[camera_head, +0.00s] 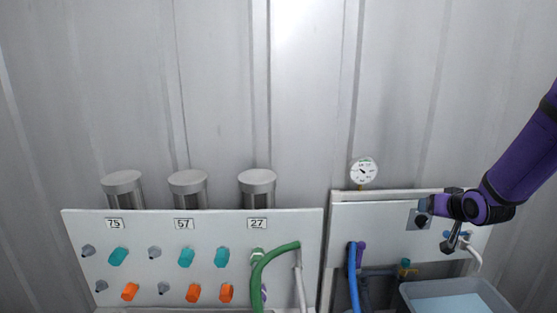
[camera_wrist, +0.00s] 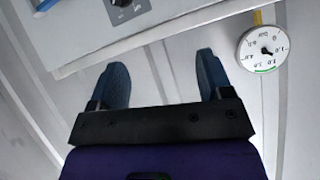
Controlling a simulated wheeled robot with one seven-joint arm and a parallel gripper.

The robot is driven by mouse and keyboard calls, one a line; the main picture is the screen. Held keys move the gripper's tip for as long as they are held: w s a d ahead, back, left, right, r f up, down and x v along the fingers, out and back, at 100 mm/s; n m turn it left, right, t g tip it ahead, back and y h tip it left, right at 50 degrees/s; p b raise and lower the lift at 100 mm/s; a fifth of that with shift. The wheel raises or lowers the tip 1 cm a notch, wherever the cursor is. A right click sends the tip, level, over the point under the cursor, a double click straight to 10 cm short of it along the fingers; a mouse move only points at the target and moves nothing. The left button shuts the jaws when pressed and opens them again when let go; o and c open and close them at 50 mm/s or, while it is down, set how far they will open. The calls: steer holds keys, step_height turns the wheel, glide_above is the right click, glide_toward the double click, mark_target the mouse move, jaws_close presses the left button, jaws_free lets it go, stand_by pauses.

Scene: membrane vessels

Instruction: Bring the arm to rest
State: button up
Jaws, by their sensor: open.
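My arm is purple and reaches in from the right edge of the head view. My gripper (camera_head: 440,210) is in front of the right-hand panel, close to a black knob on a grey plate. In the wrist view my gripper (camera_wrist: 163,85) has its two blue fingers wide apart with nothing between them. The black knob (camera_wrist: 122,4) shows beyond the fingers at the top of the wrist view. From these frames I cannot tell whether my gripper touches the panel.
A pressure gauge (camera_head: 363,171) stands above the right panel (camera_head: 385,220). A left panel (camera_head: 190,240) carries teal, orange and grey fittings, with grey-capped vessels behind it. Green (camera_head: 268,262) and blue hoses hang nearby. A tub of pale blue liquid (camera_head: 407,290) is at the lower right.

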steer(key=s+a+r+n+g+h, duration=0.1)
steer(key=s+a+r+g, duration=0.1)
steer(key=s+a+r, duration=0.35)
steer(key=s+a+r+g, duration=0.1)
steer(key=s+r, duration=0.3)
steer(key=s, duration=0.5)
steer(key=s+a+r+n+g, duration=0.1)
steer(key=s+a+r, duration=0.2)
steer(key=s, duration=0.6)
steer(key=s+a+r+g+y, duration=0.1)
steer(key=s+a+r+g, duration=0.1)
steer(key=s+r, duration=0.3)
steer(key=s, duration=0.4)
steer(key=shift+s+a, duration=0.2)
steer(key=shift+a, duration=0.2)
